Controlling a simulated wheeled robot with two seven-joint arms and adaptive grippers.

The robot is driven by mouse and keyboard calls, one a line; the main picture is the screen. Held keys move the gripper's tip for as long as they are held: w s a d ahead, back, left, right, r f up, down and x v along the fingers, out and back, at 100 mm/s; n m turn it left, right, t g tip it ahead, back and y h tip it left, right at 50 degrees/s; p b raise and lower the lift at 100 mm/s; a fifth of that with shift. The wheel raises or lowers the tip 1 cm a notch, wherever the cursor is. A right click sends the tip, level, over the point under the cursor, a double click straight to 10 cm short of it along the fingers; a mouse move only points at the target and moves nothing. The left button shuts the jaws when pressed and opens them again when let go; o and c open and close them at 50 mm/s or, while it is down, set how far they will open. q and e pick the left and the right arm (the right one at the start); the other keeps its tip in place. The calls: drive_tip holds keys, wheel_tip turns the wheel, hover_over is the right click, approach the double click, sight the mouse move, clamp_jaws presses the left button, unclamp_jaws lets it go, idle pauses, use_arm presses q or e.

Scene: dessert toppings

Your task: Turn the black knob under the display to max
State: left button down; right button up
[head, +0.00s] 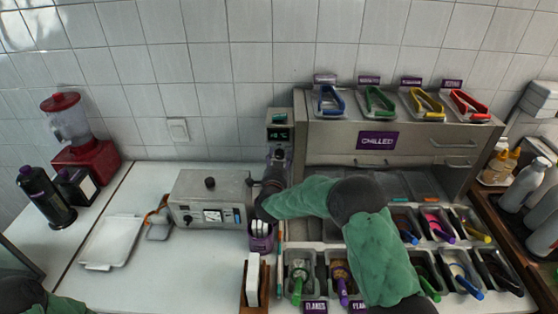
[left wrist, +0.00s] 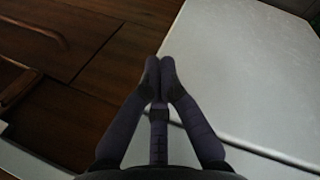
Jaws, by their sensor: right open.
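A small dark display (head: 278,134) with faint green digits sits on the narrow grey unit at the left end of the chilled counter. Just under it is a small dark shape that looks like the black knob (head: 278,154); its pointer setting is too small to read. My right gripper (head: 268,182) is open, just below the knob, at the end of the green-sleeved arm. Whether it touches the knob cannot be told. My left gripper (left wrist: 160,72) has its fingertips together with nothing visible between them, above the floor beside the white table edge.
Topping bins (head: 300,275) with tongs lie under my right arm. A white tray (head: 112,240) and red blender (head: 80,150) are at left.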

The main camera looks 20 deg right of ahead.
clamp_jaws()
